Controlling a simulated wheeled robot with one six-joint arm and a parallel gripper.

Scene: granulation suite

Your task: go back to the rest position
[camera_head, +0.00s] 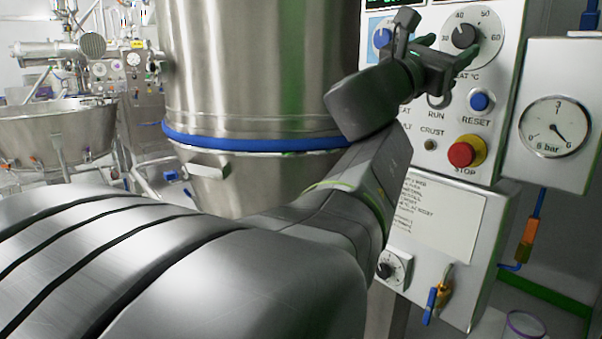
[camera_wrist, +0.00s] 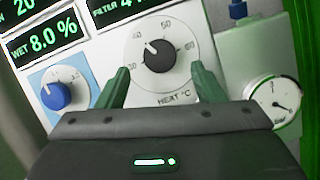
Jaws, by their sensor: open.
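My gripper (camera_head: 450,52) is raised in front of the white control panel (camera_head: 400,150), near the heat dial. In the wrist view my gripper (camera_wrist: 160,78) has its two green-grey fingers spread apart with nothing between the tips. The black heat knob (camera_wrist: 158,56) shows beyond and between the fingers, with its mark pointing up and left near 40. The knob (camera_head: 465,36) also shows in the head view, just above the fingertips. I see no contact, but the exact gap to the panel cannot be told. My arm reaches across the lower middle of the head view.
A blue knob (camera_wrist: 56,95) sits left of the heat dial. Below the dial are a blue reset button (camera_head: 480,101) and a red stop button (camera_head: 462,154). A pressure gauge (camera_head: 554,127) is at right. A large steel vessel (camera_head: 255,70) stands left of the panel, close to my arm.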

